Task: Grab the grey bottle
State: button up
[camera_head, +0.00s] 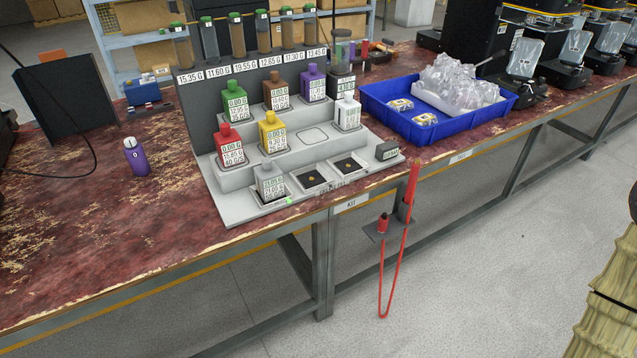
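The grey bottle (265,171) stands on the lowest, front step of a grey stepped dispensing stand (240,211), near its front edge. A white label with printed numbers covers most of its front. A small green light or mark shows by its base. The red bottle (223,133) stands behind it to the left, one step up, and the yellow bottle (268,122) stands behind it on the same middle step. Two dark square pads lie to its right. My gripper is not in view.
Green (232,90), brown (273,79) and purple (312,70) bottles stand on the upper step, a white bottle (347,99) to the right. A loose purple bottle (136,157) stands left of the stand. A blue tray (385,119) holds clear bags. A red cord (404,230) hangs off the bench front.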

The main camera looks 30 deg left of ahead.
aim_at(269, 177)
jog(key=z, duration=2.05)
jog(key=k, duration=1.65)
jog(key=u, duration=1.9)
